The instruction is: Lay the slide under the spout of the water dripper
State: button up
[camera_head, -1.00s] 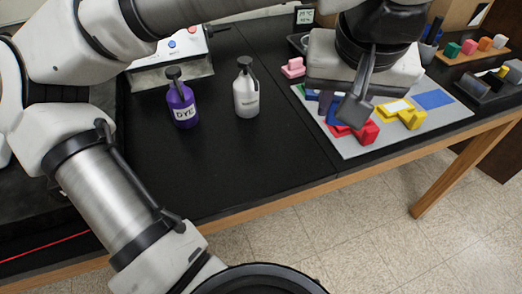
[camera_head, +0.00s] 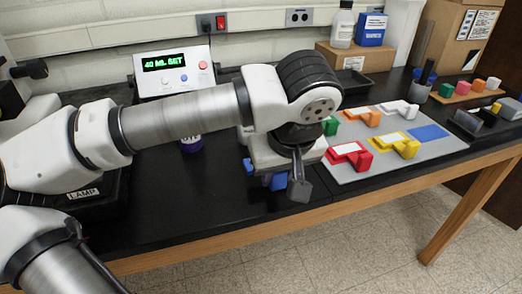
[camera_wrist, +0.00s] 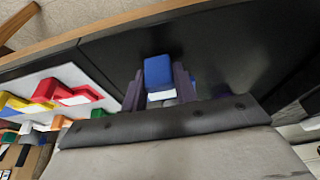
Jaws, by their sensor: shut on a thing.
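My gripper (camera_head: 264,175) is left of the grey board, over the black bench near its front edge. In the wrist view my gripper (camera_wrist: 159,84) is shut on a blue slide (camera_wrist: 158,72) with a white face, held between its two dark fingers. The blue slide (camera_head: 279,181) peeks out under the gripper in the head view. Its height above the bench is hard to tell. A white unit (camera_head: 172,77) with a green "40 ML SET" display stands at the back. I cannot make out the water dripper's spout; my arm covers part of the bench.
A purple bottle (camera_head: 191,144) is mostly hidden behind my arm. The grey board (camera_head: 445,150) holds red (camera_head: 349,155), yellow, green, orange and white slides, with a flat blue patch (camera_head: 428,132). Boxes and a dark tray (camera_head: 352,83) stand behind. Bench front-left is clear.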

jog(key=w+a, duration=0.1)
jog(key=w, duration=0.2)
jog(key=w+p, duration=0.1)
jog(key=w, duration=0.1)
jog(key=w+a, duration=0.1)
jog(key=w, duration=0.2)
jog(key=shift+w+a+r+p, duration=0.1)
jog(key=shift+w+a+p, duration=0.2)
jog(key=shift+p, duration=0.1)
jog(key=p+x, duration=0.1)
jog(key=x, duration=0.2)
jog(key=shift+s, duration=0.1)
jog(key=shift+f, duration=0.45)
jog(key=shift+f+b, duration=0.25)
jog(key=shift+b, duration=0.05)
jog(key=o, duration=0.9)
jog(key=shift+r, duration=0.1)
jog(key=shift+o, duration=0.3)
jog(key=shift+r, duration=0.1)
